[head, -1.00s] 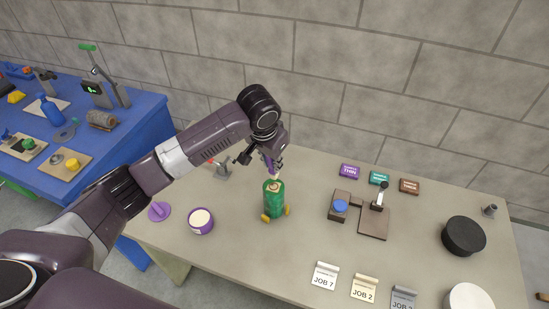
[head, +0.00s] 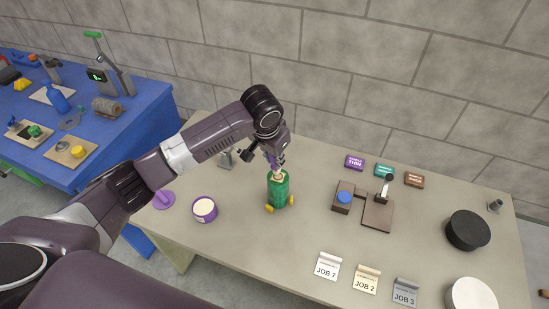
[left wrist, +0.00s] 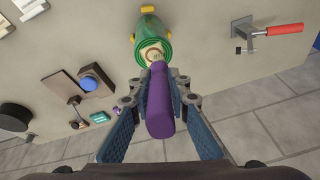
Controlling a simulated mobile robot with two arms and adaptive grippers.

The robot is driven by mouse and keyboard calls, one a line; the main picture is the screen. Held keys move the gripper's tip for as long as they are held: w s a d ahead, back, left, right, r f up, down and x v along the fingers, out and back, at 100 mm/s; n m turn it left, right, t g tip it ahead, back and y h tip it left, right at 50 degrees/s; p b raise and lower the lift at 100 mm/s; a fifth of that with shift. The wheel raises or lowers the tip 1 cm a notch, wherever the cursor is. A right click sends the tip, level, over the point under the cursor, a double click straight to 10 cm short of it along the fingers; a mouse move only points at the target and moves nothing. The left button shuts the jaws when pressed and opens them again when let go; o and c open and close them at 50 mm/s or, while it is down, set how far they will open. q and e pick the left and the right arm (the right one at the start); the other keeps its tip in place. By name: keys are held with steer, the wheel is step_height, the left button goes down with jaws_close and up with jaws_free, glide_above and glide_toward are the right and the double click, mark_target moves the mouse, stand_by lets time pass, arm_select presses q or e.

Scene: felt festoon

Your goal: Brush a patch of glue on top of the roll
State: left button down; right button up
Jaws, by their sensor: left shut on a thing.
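The green roll (head: 278,191) stands upright on the beige table between small yellow pieces at its foot. It also shows in the left wrist view (left wrist: 146,28), its round top facing me. My left gripper (head: 275,158) is above the roll. In the left wrist view it is shut on the purple handle of a brush (left wrist: 160,105). The brush's pale tip is at the roll's top; I cannot tell whether it touches. A purple pot with cream-coloured contents (head: 204,210) stands left of the roll, and a purple lid (head: 164,200) lies farther left. My right gripper is out of view.
A red-handled clamp (left wrist: 285,30) is on the table edge. A brown device with a blue button (head: 344,197) stands right of the roll. Job cards (head: 327,267) lie in front. A black cylinder (head: 467,230) is at the right. A blue table (head: 140,130) is at the left.

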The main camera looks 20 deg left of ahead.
arm_select(q)
steer(key=shift+f, duration=0.3)
stand_by(0.4)
steer(key=shift+s+f+p, duration=0.15)
steer(key=shift+f+p, duration=0.05)
steer(key=shift+p, duration=0.25)
stand_by(1.1)
steer(key=shift+w+r, duration=0.1)
steer(key=shift+w, duration=0.5)
steer(key=shift+s, duration=0.4)
steer(key=shift+s+r, duration=0.1)
steer(key=shift+s, duration=0.65)
steer(key=shift+w, duration=1.3)
steer(key=shift+s, duration=1.25)
steer(key=shift+w, duration=1.2)
